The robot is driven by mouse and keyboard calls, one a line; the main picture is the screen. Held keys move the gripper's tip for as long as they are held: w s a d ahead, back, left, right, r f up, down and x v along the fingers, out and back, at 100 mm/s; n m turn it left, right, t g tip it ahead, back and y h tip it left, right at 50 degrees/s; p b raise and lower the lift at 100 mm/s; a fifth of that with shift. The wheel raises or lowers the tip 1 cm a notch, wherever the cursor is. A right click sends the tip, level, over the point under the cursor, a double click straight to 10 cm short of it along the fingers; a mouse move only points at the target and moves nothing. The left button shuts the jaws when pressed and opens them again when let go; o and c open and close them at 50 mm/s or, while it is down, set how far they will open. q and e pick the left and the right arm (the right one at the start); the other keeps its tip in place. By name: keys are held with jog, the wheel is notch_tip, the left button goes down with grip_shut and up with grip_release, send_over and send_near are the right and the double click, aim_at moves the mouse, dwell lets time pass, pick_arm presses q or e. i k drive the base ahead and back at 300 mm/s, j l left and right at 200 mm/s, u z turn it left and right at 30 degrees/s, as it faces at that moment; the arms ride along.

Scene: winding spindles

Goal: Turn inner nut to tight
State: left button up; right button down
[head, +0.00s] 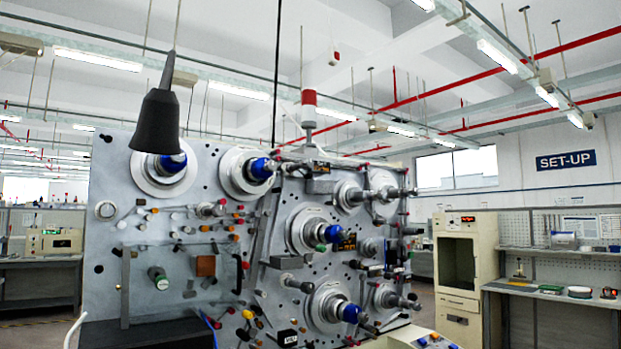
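A grey upright machine panel (110,250) fills the left and middle of the head view and carries several winding spindles. Blue nuts show at the upper left spindle (173,163), the upper middle spindle (261,168), the centre spindle (333,233) and the lower spindle (349,312). Neither of my grippers is in view.
A dark cone (158,122) hangs in front of the panel's upper left. Small knobs and rollers stick out across the panel. A cream cabinet (464,265) and a shelved bench (555,290) stand at right. Another bench (40,272) stands at left.

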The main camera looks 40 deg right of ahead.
aim_at(257, 171)
jog(key=z, duration=1)
jog(key=l+u, duration=0.1)
